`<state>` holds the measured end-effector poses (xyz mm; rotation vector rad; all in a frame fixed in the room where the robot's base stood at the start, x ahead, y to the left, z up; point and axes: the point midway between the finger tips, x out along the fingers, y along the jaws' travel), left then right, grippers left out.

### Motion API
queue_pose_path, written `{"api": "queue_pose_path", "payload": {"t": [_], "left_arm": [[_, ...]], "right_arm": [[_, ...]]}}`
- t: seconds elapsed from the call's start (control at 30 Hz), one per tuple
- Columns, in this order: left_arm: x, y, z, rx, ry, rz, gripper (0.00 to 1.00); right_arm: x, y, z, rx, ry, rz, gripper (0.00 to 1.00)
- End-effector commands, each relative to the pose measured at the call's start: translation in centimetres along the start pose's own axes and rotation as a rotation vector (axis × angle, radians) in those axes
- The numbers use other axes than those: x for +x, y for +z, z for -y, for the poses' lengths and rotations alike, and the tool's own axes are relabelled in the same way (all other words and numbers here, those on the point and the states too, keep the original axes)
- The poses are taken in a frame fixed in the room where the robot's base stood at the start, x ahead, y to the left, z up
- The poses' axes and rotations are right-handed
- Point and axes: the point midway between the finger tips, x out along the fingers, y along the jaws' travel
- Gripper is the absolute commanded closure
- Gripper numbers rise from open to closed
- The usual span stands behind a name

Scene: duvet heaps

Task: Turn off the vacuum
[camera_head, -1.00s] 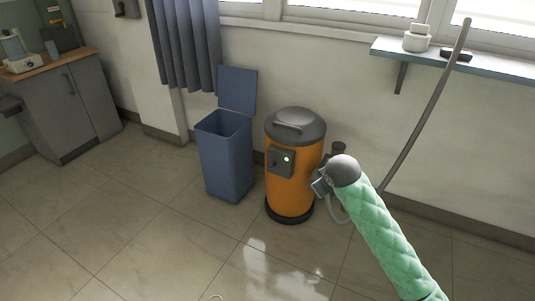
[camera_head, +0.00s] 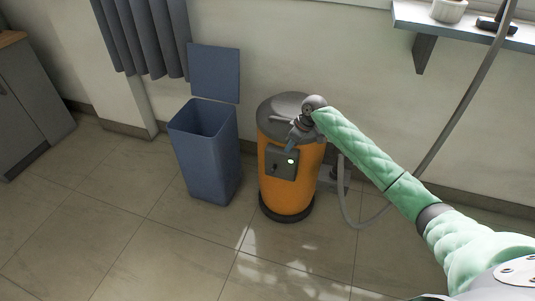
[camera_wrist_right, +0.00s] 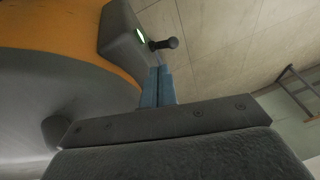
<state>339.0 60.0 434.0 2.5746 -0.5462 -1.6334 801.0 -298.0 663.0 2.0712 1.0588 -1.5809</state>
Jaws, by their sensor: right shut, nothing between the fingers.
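The vacuum (camera_head: 290,192) is an orange canister with a grey lid, upright on the floor in the head view. A dark grey switch box (camera_head: 281,164) on its front carries a lit green-white light (camera_head: 291,161). In the right wrist view the box (camera_wrist_right: 118,32) shows its green light (camera_wrist_right: 140,35) and a black lever (camera_wrist_right: 164,44) sticking out. My right gripper (camera_head: 289,146) is shut and empty at the box's upper edge. Its blue fingers (camera_wrist_right: 158,74) point toward the lever's base; whether they touch it I cannot tell. My left gripper is out of view.
A blue bin (camera_head: 205,155) with its lid up stands just left of the vacuum. A hose (camera_head: 350,215) loops on the right, and a long grey tube (camera_head: 465,90) leans against the shelf (camera_head: 430,28). The tiled floor in front is clear.

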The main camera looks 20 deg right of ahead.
Motion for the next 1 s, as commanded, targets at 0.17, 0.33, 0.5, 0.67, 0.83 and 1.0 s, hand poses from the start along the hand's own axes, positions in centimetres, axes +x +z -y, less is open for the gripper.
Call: {"api": "queue_pose_path", "payload": {"t": [0.17,0.33,0.5,0.67,0.83,1.0], "left_arm": [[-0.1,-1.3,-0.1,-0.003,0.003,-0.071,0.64],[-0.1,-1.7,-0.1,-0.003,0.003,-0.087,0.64],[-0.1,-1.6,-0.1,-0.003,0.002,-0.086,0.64],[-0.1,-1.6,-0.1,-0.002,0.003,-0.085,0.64],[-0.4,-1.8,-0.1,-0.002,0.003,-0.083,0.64],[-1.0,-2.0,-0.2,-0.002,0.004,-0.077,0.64]], "right_arm": [[0.0,-0.6,0.6,-0.063,-0.028,-0.029,1.00],[0.0,-0.6,0.6,-0.102,-0.024,-0.033,1.00],[-0.1,-0.6,0.6,-0.104,-0.023,-0.032,1.00],[0.0,-0.6,0.6,-0.104,-0.023,-0.032,1.00],[1.3,-0.7,0.7,-0.103,-0.024,-0.032,1.00],[3.9,-0.8,0.8,-0.103,-0.024,-0.032,1.00]]}}
